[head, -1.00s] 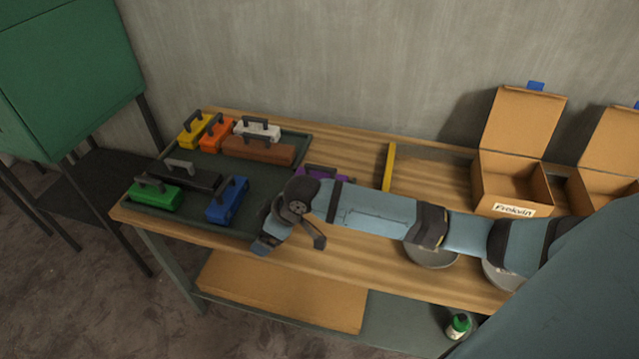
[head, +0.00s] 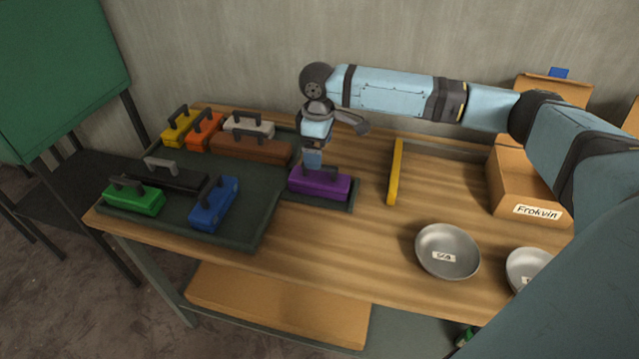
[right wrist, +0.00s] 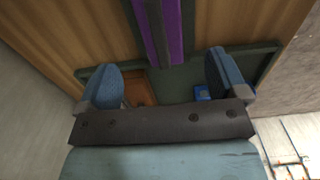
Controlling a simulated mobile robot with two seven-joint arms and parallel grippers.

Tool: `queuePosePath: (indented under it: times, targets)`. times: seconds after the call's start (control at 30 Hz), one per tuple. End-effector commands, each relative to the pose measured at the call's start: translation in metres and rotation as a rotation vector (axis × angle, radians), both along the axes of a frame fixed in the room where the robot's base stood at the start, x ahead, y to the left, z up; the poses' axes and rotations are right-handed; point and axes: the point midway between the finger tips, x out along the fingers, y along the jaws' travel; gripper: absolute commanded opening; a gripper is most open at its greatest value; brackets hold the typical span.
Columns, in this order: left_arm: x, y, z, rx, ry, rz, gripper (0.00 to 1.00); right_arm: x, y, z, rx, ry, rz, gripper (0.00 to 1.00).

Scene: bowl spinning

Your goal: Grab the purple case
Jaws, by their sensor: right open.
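The purple case (head: 322,186) with a dark handle sits on a small dark green tray part (head: 352,196) beside the main tray. My right gripper (head: 313,165) is just behind and above the left end of the case in the head view, pointing down. In the right wrist view the purple case (right wrist: 158,28) shows as a strip beyond the two blue fingertips (right wrist: 164,82). The fingers are spread apart with nothing between them. I cannot tell whether the gripper touches the case. My left gripper is not in view.
A dark green tray (head: 256,212) holds several other cases, including the brown (head: 250,147) and blue (head: 214,204) ones. A yellow bar (head: 395,172), a metal bowl (head: 447,250) and a cardboard box (head: 528,188) stand to the right. The table front is clear.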

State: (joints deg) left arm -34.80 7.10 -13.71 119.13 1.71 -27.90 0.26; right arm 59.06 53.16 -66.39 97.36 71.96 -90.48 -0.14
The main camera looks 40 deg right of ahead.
Motion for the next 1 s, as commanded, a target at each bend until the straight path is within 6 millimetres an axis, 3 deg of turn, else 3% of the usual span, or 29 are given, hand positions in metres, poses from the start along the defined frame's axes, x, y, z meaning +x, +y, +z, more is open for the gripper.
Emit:
queuePosePath:
  times: [0.1, 0.33, 0.6, 0.93, 1.0]
  targets:
    - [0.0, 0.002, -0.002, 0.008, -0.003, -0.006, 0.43, 0.0, 0.0, -0.02, 0.0, 0.001, 0.001, 0.92]
    - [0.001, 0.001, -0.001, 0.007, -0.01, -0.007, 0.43, 0.0, 0.0, -0.036, 0.001, -0.001, 0.0, 0.92]
    - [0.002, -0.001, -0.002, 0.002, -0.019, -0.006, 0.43, -0.003, -0.001, -0.075, -0.001, -0.001, 0.001, 0.92]
    - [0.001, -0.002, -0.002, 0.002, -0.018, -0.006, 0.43, -0.003, -0.001, -0.082, 0.001, -0.002, 0.001, 0.92]
    - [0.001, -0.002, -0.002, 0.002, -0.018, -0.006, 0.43, -0.003, -0.001, -0.082, 0.001, -0.002, 0.001, 0.78]
